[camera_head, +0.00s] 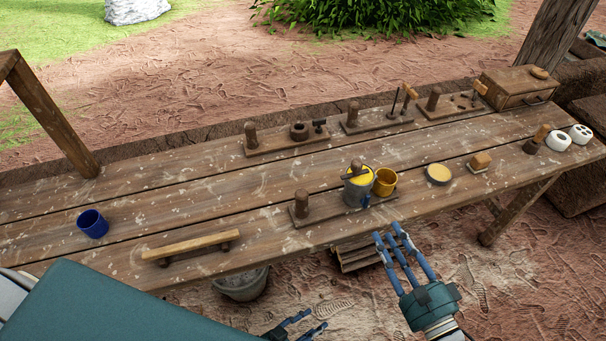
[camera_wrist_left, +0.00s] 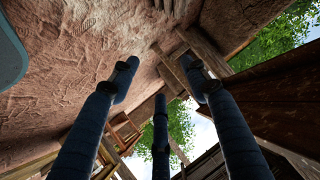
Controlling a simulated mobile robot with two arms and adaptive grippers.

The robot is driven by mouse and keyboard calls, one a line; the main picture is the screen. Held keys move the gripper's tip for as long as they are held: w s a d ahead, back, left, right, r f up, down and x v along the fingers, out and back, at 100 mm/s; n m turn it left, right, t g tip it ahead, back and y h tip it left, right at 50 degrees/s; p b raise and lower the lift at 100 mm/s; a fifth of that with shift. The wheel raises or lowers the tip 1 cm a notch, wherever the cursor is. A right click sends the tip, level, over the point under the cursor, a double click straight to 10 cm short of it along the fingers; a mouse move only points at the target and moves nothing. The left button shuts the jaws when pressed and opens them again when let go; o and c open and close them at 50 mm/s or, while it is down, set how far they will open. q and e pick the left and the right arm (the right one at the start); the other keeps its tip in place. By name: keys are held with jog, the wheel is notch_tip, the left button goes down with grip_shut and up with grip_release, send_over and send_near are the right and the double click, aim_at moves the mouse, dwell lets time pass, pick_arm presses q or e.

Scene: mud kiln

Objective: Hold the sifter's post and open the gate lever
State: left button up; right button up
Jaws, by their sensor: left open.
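The sifter is a grey can (camera_head: 358,191) with yellow matter in its top and a brown knob. It stands on a wooden board whose upright post (camera_head: 302,204) is at the left end. A small blue piece (camera_head: 366,202) at the can's lower front looks like the gate lever. My left gripper (camera_head: 316,322) is low at the bottom edge, in front of the table and apart from the sifter. Its fingers are spread and empty in the left wrist view (camera_wrist_left: 160,85). My right gripper (camera_head: 393,234) has its fingers apart, in front of the table's edge, below the sifter.
A blue cup (camera_head: 92,224) and a wooden bar (camera_head: 190,246) are to the left. Several post boards (camera_head: 287,143) line the back. A bucket (camera_head: 241,284) and a slatted crate (camera_head: 358,256) are below the table.

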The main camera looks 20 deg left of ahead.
pick_arm(q)
jog(key=d+r+m+t+h, duration=0.1)
jog(key=d+r+m+h, duration=0.35)
jog(key=d+r, duration=0.4)
jog(key=d+r+m+h, duration=0.3)
jog(key=d+r+h, duration=0.3)
jog(key=r, duration=0.6)
jog(key=s+r+m+g+h, duration=0.8)
jog(key=s+r+m+g, duration=0.8)
jog(key=r+m+g, duration=0.5)
notch_tip(320, 180, up, 3)
jog(key=m+t+y, duration=1)
jog(key=m+y, duration=0.9)
jog(key=y, duration=0.6)
send_over(303, 204)
jog(key=w, duration=0.1)
jog(key=shift+w+f, duration=0.1)
jog(key=shift+a+f, duration=0.1)
jog(key=shift+a, duration=0.2)
jog(key=shift+w+f, duration=0.1)
jog(key=shift+f, duration=0.25)
notch_tip(303, 204, down, 10)
jog(key=shift+r, duration=0.1)
